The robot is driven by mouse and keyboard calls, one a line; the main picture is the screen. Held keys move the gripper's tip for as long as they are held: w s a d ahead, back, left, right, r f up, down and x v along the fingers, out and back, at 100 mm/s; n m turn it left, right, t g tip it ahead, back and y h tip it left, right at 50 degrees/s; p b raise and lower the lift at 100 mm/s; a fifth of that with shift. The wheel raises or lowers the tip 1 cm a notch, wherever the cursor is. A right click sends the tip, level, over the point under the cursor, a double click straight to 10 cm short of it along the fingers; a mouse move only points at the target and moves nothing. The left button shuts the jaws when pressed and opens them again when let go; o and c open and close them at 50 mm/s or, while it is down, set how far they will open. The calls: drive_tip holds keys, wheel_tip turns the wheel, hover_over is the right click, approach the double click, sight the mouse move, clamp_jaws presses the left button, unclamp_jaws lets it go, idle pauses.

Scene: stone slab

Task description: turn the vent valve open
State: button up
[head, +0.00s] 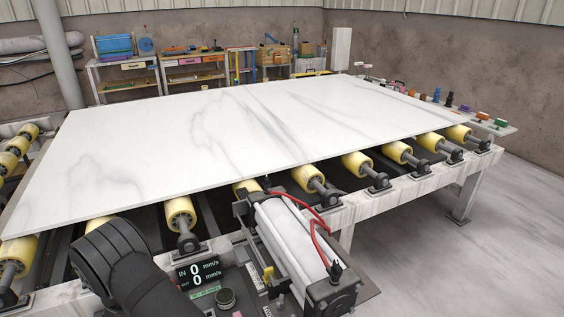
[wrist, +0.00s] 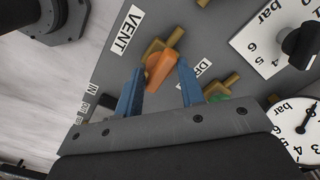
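The vent valve has an orange handle (wrist: 159,70) on a brass body (wrist: 174,37), beside the VENT label (wrist: 128,30) on a grey panel in the wrist view. My gripper (wrist: 160,67) is open, with one blue finger on each side of the handle. Gaps show between the fingers and the handle; I see no clear contact. In the head view my dark arm reaches down at the lower left, and neither my gripper nor the valve can be made out.
A green-handled valve (wrist: 218,98) sits close to the right finger. Dial gauges (wrist: 297,128) and a black knob (wrist: 301,43) are farther right.

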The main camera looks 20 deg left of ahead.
drive_tip(key=o, duration=0.8)
drive_tip(key=shift+c, duration=0.2)
wheel_tip(320, 180, up, 17)
drive_tip(key=n, duration=0.9)
wheel_tip(320, 180, down, 17)
drive_tip(key=shift+c, duration=0.4)
drive_tip(key=c, duration=0.9)
drive_tip(key=shift+m, duration=0.6)
